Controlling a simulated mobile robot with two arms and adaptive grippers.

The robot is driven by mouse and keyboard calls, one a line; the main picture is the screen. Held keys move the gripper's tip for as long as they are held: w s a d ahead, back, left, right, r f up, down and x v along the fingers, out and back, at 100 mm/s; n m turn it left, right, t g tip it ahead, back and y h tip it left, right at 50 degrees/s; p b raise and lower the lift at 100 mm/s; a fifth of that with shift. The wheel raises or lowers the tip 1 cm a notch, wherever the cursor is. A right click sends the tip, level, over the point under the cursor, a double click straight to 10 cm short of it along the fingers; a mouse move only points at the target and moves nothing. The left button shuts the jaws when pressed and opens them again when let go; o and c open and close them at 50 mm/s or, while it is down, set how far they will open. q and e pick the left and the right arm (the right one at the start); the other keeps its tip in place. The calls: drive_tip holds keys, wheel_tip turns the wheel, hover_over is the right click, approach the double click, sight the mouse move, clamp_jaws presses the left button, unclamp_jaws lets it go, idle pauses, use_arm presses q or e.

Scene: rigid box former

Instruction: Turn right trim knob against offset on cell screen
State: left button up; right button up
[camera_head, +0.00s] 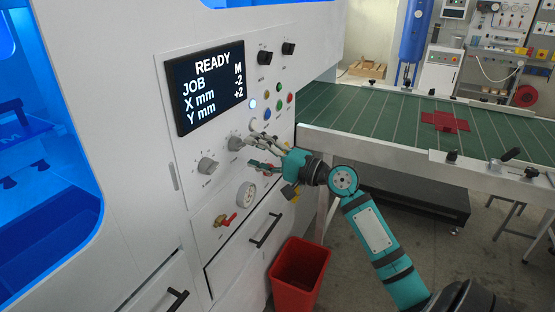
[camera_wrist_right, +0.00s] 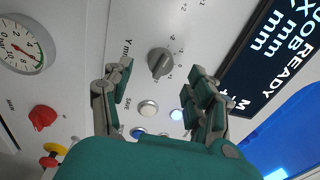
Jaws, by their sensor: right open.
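The cell screen (camera_head: 207,88) reads READY, JOB M, X mm -2, Y mm +2. Below it are two grey trim knobs, the left one (camera_head: 207,166) and the right one (camera_head: 236,143). My right gripper (camera_head: 257,151) is open beside the right knob, its fingers pointing at the panel. In the right wrist view the right knob (camera_wrist_right: 160,62), labelled Y mm with a scale around it, lies ahead between the open, empty fingers (camera_wrist_right: 156,88). The fingers appear apart from the knob. My left gripper is out of view.
Lit and coloured buttons (camera_head: 267,103) and black knobs (camera_head: 265,57) are right of the screen. A gauge (camera_head: 246,195) and a red valve handle (camera_head: 230,219) are below. A red bin (camera_head: 300,275) stands on the floor. A green conveyor (camera_head: 390,115) extends right.

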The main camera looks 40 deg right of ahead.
drive_tip(key=v, duration=0.7)
drive_tip(key=shift+s, duration=0.35)
drive_tip(key=shift+d, duration=0.15)
